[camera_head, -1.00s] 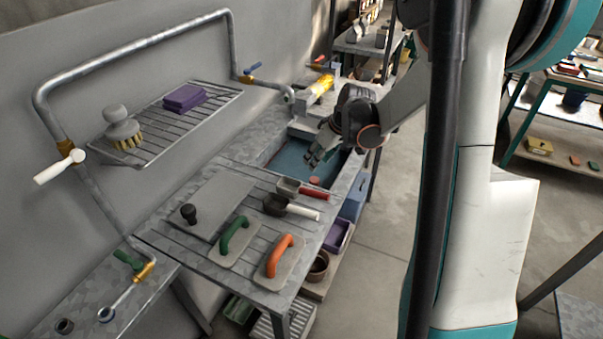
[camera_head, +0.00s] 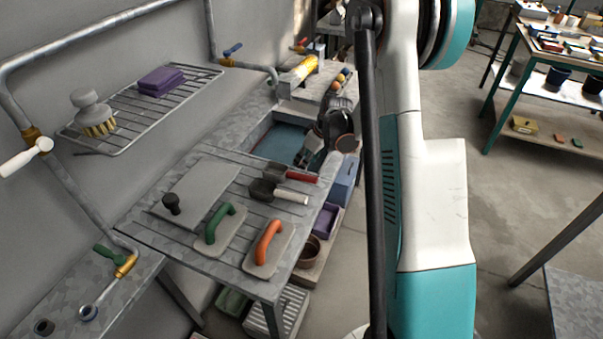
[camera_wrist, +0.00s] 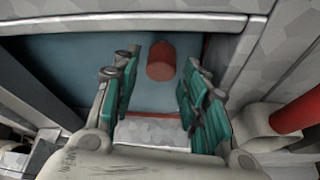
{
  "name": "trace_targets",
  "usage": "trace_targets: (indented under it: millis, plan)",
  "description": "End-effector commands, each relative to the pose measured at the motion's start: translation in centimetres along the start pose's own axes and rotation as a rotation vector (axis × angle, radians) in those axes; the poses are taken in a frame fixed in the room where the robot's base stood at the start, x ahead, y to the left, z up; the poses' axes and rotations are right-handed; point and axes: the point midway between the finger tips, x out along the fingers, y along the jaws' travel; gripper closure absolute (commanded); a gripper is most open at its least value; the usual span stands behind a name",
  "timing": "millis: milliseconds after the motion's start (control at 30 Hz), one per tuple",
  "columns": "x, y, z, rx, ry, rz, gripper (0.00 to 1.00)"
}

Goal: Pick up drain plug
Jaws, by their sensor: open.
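The drain plug (camera_wrist: 161,62) is a short, dull red cylinder. In the wrist view it stands on the blue-grey floor of the sink (camera_wrist: 70,60). My gripper (camera_wrist: 159,84) is open, with its green-padded fingers to the left and right of the line to the plug. The plug shows beyond the fingertips, with nothing held between them. In the head view my gripper (camera_head: 308,156) points down at the right part of the sink (camera_head: 276,142). I cannot make out the plug in that view.
The sink's metal rim (camera_wrist: 120,24) runs close around my gripper. Green-handled (camera_head: 221,226) and orange-handled (camera_head: 268,243) trowels lie nearer. A tap pipe (camera_head: 253,66) stands at the back.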

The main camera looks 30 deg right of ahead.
Motion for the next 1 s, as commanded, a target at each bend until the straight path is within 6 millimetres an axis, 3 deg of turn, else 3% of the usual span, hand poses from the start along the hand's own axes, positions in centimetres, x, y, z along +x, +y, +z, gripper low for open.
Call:
trace_targets:
  millis: [367,633,800,1000]
  plan:
    - [4.8,-0.2,0.0,-0.001,0.000,0.000,0.59]
    - [5.0,-0.2,-0.1,0.000,0.000,0.000,0.59]
    - [5.0,-0.2,-0.1,0.000,0.000,0.000,0.95]
    - [5.0,-0.2,-0.1,0.000,0.001,0.000,0.96]
